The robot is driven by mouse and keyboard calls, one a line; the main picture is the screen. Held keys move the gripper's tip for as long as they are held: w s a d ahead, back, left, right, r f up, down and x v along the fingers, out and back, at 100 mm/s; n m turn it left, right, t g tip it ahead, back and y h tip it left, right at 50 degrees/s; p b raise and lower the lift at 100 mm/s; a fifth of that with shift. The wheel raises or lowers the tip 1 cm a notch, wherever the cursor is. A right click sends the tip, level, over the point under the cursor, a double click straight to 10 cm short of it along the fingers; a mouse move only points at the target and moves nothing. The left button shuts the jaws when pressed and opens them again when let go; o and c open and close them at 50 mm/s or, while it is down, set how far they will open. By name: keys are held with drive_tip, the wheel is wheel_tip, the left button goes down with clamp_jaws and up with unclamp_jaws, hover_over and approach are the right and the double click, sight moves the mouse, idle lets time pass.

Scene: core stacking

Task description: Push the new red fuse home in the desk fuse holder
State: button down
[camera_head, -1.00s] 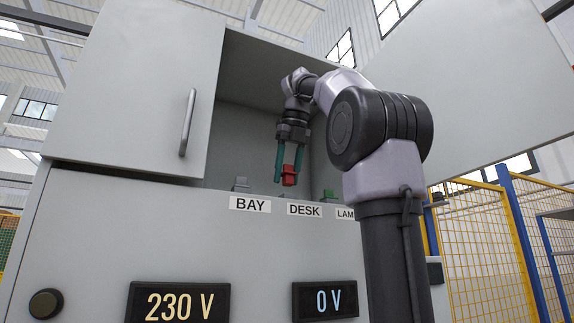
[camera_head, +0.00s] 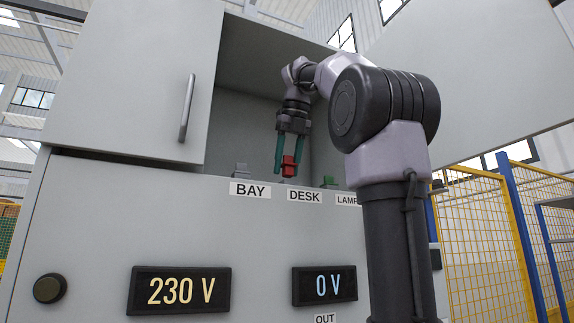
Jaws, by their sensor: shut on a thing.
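The red fuse (camera_head: 288,166) is between the green fingers of my gripper (camera_head: 287,160), which is shut on it. The fuse stands upright just above the DESK label (camera_head: 305,196), at the front edge of the cabinet opening. The desk fuse holder itself is hidden behind the ledge, so I cannot tell whether the fuse touches it. My arm reaches in from the right, with the gripper pointing down.
A grey holder (camera_head: 241,170) shows above the BAY label (camera_head: 250,190). A green fuse (camera_head: 329,182) shows above the LAMP label (camera_head: 347,200). Displays read 230 V (camera_head: 180,290) and 0 V (camera_head: 324,285). A cabinet door (camera_head: 140,80) stands left of the opening.

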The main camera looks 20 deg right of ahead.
sight(289, 157)
drive_tip(key=shift+f, duration=0.2)
idle(0.7)
drive_tip(key=shift+f, duration=0.3)
drive_tip(key=shift+f, duration=0.3)
drive_tip(key=shift+f, duration=0.15)
drive_tip(key=shift+c, duration=1.5)
unclamp_jaws()
drive_tip(key=v, duration=0.7)
drive_tip(key=shift+s+r, duration=0.1)
drive_tip(key=shift+r, duration=0.15)
